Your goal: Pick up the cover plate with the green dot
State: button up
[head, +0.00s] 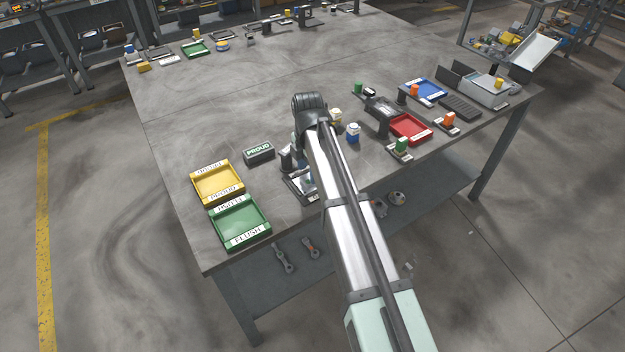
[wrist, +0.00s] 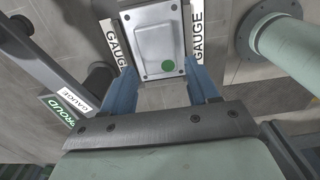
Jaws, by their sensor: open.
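The cover plate (wrist: 146,30), a grey metal rectangle with a raised middle and corner screw holes, shows in the wrist view between two white GAUGE labels. Its green dot (wrist: 168,64) is at its lower right corner. My gripper (wrist: 160,73) is open and empty, its two blue fingers on either side of the plate's near end; I cannot tell the height between them and the plate. In the head view the gauge stand (head: 296,190) is partly hidden by my arm, and so is my gripper.
A red tray (head: 428,137) and small parts lie right. A pale green cylinder (wrist: 285,38) is close right of the plate.

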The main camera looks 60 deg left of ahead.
jog(key=shift+f, duration=1.45)
jog(key=shift+c, duration=0.4)
grip_shut()
